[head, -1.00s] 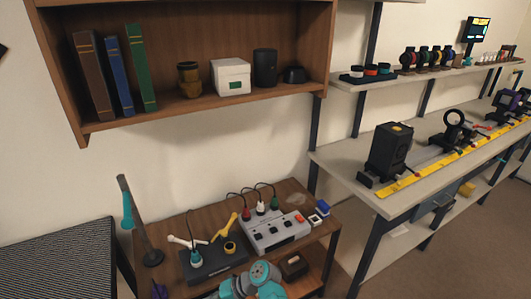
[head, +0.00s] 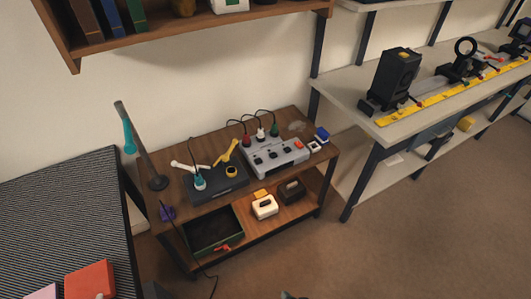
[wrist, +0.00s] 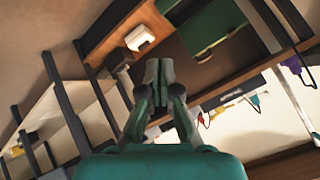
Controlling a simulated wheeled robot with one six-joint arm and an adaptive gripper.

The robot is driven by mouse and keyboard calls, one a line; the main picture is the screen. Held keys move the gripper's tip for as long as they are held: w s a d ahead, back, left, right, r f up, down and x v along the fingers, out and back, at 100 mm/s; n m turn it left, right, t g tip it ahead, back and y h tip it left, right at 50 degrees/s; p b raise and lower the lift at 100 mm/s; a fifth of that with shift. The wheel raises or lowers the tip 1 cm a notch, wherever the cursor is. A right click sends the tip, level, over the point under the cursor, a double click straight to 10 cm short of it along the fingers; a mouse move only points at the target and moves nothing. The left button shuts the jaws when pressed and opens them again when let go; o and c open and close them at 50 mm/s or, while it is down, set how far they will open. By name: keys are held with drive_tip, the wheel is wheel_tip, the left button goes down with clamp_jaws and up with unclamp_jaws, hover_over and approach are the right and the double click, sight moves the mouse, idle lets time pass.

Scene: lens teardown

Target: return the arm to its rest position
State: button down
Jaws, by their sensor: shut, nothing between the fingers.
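My gripper (wrist: 158,75) is in the middle of the wrist view, its two fingers together, shut and empty. It points toward the wooden two-level table and touches nothing that I can see. The wrist view is tilted, with the table's shelf and the things on it beyond the fingertips. In the head view only a small bit of what looks like my arm shows at the bottom edge; the gripper itself is out of that view.
The wooden table (head: 283,124) holds a grey switch box (head: 275,157) and a dark pad (head: 222,182). Its lower shelf has a green-rimmed tray (head: 186,231), a white box (head: 264,207) and a dark box (head: 291,191). A workbench (head: 345,98) stands right; floor before it is clear.

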drive_tip(key=s+d+r+t+h, duration=0.3)
drive_tip(key=s+d+r, duration=0.6)
drive_tip(key=s+r, duration=0.4)
drive_tip(key=s+d+r+t+h, duration=0.1)
drive_tip(key=s+r, duration=0.3)
drive_tip(key=r, duration=0.5)
drive_tip(key=s+d+r+n+t, duration=0.1)
drive_tip(key=s+r, duration=0.3)
drive_tip(key=r, duration=0.6)
drive_tip(key=shift+s+d+n+t+h, duration=0.2)
drive_tip(key=shift+s+n+t+h, duration=0.15)
drive_tip(key=shift+t, duration=0.55)
